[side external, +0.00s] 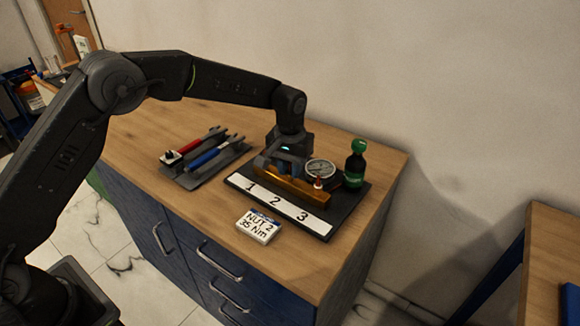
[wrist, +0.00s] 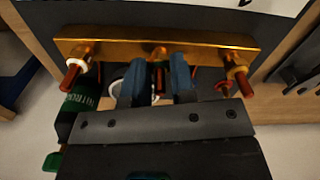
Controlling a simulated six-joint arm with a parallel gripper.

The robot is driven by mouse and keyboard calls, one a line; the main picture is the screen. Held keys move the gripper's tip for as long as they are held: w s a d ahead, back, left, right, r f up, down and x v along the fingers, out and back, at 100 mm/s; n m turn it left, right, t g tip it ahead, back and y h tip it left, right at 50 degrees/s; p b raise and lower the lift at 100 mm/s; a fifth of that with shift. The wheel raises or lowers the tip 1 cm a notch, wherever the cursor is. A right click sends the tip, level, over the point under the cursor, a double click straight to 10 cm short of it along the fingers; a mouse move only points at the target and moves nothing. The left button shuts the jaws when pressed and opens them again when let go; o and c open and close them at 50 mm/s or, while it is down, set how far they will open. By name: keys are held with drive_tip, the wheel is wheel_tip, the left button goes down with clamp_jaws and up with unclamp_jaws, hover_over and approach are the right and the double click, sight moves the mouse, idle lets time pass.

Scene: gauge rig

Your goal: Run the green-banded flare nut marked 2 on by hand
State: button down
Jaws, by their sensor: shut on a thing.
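A gold-coloured bar (side external: 290,187) lies behind a white strip (side external: 275,203) numbered 1, 2, 3. It crosses the top of the wrist view (wrist: 200,47), with a brass fitting and red-brown stub at each end. My gripper (side external: 280,166) is down at the bar, around its middle position. In the wrist view, its two blue-grey fingers (wrist: 159,75) close from both sides on the middle flare nut (wrist: 158,62) at the bar. The fingers hide most of that nut. I cannot make out its green band or how far it is threaded on.
A round gauge (side external: 320,171) and a dark bottle with a green cap (side external: 355,165) stand close behind the bar. A tray (side external: 180,179) of wrenches lies left. A card reading NUT 2, 35 Nm (side external: 258,226) stands in front. The right-front worktop is clear.

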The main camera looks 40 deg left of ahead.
drive_tip(key=shift+m, duration=0.3)
drive_tip(key=m, duration=0.3)
drive_tip(key=shift+m, duration=2.3)
drive_tip(key=c, duration=1)
unclamp_jaws()
drive_tip(key=shift+o, duration=0.2)
wheel_tip(320, 180, up, 14)
